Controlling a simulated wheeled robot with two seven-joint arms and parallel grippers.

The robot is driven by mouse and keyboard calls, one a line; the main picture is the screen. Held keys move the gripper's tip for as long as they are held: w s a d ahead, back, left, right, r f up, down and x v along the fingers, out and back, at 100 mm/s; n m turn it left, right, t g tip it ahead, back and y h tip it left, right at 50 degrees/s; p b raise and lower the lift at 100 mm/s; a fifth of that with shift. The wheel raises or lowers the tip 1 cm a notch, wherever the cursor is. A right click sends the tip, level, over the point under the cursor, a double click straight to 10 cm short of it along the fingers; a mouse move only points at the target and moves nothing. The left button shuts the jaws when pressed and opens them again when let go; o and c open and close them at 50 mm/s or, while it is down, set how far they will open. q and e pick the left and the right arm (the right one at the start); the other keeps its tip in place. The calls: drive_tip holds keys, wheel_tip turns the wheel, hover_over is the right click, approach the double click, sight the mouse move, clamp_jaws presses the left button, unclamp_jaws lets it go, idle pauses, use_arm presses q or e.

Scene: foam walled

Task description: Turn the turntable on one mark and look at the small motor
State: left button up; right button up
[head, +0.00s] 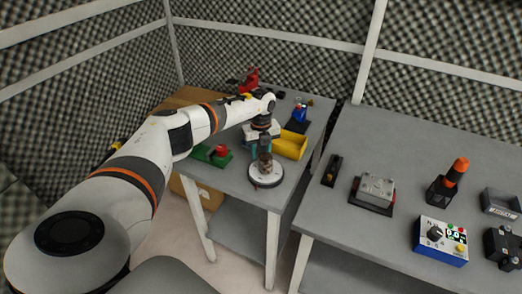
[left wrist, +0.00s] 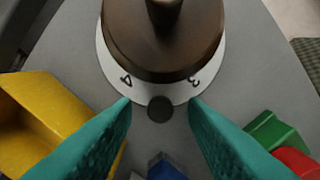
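The turntable (head: 266,181) is a white disc near the front corner of the left table. In the left wrist view its rim (left wrist: 112,75) shows the marks 4 and 3. The small motor (left wrist: 163,40), a brown cylinder with a shaft, stands on it; it also shows in the head view (head: 265,161). A dark round peg (left wrist: 160,109) is at the disc's near edge, between marks 4 and 3. My left gripper (left wrist: 160,104) has teal fingers spread on either side of the peg, with gaps visible. My right gripper is in neither view.
A yellow bin (head: 292,145) and a green block with a red top (head: 213,155) stand close to the left gripper. A blue item (head: 299,114) stands behind. The right table (head: 400,185) holds several devices. A gap separates the tables.

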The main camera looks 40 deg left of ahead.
use_arm(q)
wheel_tip(320, 180, up, 12)
drive_tip(key=b, duration=0.2)
idle(0.6)
